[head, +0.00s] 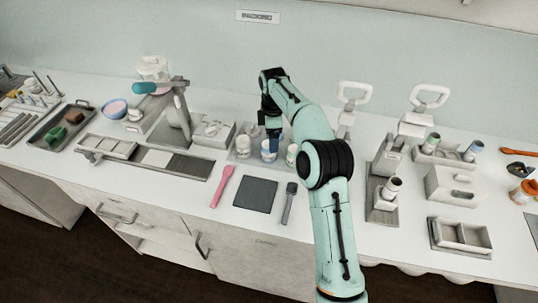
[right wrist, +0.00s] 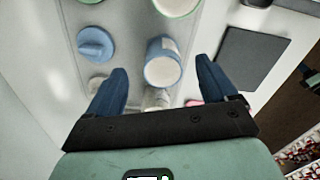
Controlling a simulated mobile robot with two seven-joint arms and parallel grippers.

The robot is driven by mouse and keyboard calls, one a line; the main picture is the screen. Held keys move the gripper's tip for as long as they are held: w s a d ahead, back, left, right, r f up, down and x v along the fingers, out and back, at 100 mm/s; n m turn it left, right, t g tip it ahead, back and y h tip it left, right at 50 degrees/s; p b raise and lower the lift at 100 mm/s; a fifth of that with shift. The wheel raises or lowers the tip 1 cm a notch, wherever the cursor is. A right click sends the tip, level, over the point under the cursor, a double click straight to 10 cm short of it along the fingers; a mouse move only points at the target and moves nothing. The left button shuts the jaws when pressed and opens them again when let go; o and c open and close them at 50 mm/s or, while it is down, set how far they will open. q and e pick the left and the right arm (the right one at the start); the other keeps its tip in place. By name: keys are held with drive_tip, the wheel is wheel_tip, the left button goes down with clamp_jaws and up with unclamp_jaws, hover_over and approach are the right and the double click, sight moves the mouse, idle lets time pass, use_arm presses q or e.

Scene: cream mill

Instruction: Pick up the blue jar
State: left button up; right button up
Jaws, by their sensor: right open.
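The blue jar (head: 268,156) stands in the middle of a short row of jars on a grey tray (head: 235,158) at the centre of the counter. In the right wrist view the blue jar (right wrist: 162,66) has a pale top and lies between and slightly beyond the fingertips. My right gripper (head: 273,134) points down over the jar, partly hiding it. Its two dark blue fingers (right wrist: 161,68) are spread, with clear space on both sides of the jar. My left gripper is not in view.
A green-marked jar (head: 291,155) stands close to the right, and another jar (head: 243,143) to the left. A blue knobbed lid (right wrist: 95,43) lies beside the jar. A dark mat (head: 256,194) and pink spatula (head: 222,186) lie in front. A lever machine (head: 178,115) stands left.

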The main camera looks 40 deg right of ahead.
drive_tip(key=shift+w+f, duration=0.2)
drive_tip(key=shift+f, duration=0.75)
drive_tip(key=f, duration=0.1)
drive_tip(key=a+f+b, duration=0.1)
drive_tip(key=f, duration=0.1)
drive_tip(key=shift+f, duration=0.25)
drive_tip(key=shift+s+f, duration=0.1)
drive_tip(key=shift+f, duration=0.45)
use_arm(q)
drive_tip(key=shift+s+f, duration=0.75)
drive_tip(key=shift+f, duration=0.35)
use_arm(e)
drive_tip(key=c, duration=1.1)
